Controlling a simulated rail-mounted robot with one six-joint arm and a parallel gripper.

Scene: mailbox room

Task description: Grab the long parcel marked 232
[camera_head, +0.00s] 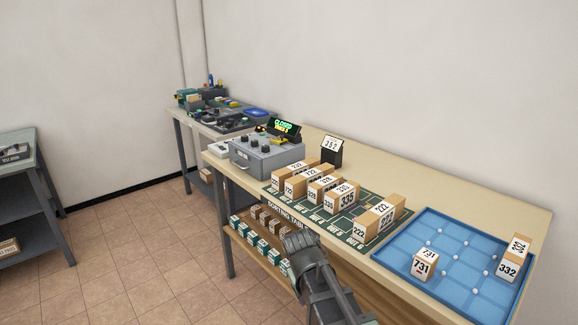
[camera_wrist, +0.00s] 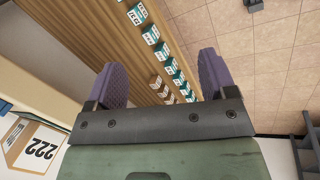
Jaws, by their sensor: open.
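A row of long cardboard parcels with white number labels lies on the dark green sorting mat (camera_head: 352,236) on the table. The far-left parcel (camera_head: 297,176) appears to read 232, though its label is small. A nearer parcel marked 222 (camera_head: 380,215) lies at the mat's right end; a parcel marked 222 (camera_wrist: 37,147) also shows at the lower left in the wrist view. My gripper (camera_head: 300,242) is in front of the table's front edge, apart from the parcels. In the wrist view its purple fingers (camera_wrist: 158,78) are spread, with nothing between them.
A blue tray (camera_head: 405,275) holds parcels marked 731 (camera_head: 425,264) and 332 (camera_head: 511,262). A grey control box (camera_head: 266,154) and a black number stand (camera_head: 331,152) stand behind. A lower shelf (camera_head: 268,258) holds several small boxes. The tiled floor (camera_head: 150,250) at left is clear.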

